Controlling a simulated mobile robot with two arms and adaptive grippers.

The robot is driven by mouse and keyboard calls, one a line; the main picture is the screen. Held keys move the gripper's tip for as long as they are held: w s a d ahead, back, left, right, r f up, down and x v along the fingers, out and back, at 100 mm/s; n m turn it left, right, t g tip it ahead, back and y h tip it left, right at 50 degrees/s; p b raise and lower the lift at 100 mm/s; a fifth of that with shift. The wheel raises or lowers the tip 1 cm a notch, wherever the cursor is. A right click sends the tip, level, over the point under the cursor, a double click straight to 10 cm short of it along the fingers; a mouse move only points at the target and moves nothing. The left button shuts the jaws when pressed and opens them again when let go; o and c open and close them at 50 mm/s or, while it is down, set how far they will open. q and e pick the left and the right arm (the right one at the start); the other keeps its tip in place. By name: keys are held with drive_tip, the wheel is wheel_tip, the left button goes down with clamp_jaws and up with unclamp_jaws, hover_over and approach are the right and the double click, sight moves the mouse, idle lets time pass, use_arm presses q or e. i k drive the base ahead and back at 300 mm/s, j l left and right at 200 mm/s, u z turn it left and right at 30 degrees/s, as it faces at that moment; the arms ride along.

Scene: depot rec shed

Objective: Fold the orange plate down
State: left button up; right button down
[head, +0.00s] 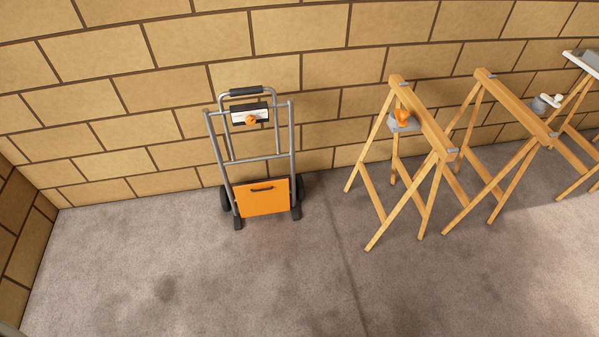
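The orange plate (263,197) is at the foot of a grey tubular hand truck (291,140) in the head view. The plate stands upright, folded up against the frame, with a dark handle (262,189) near its top edge. The hand truck stands against the brick wall, with dark wheels on both sides. A black grip (246,91) is at its top, and a white and dark box with an orange knob (251,121) sits below it. Neither of my grippers shows in this view.
Wooden sawhorses (425,125) stand to the right of the hand truck. One carries a grey piece with an orange part (403,120). A brick wall (300,30) runs behind, with another at the left. The concrete floor (200,280) in front of the hand truck is clear.

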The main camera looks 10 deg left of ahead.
sight(268, 197)
drive_tip(key=i+j+z, duration=0.2)
drive_tip(key=j+z, duration=0.2)
drive_tip(key=j, duration=0.4)
drive_tip(key=i+j+z, duration=0.1)
drive_tip(key=j+z, duration=0.3)
drive_tip(key=j, duration=0.5)
drive_tip(key=j+z, duration=0.35)
drive_tip(key=j, duration=1.45)
drive_tip(key=k+j, duration=0.1)
drive_tip(key=j, duration=0.8)
drive_tip(key=i+z, duration=0.05)
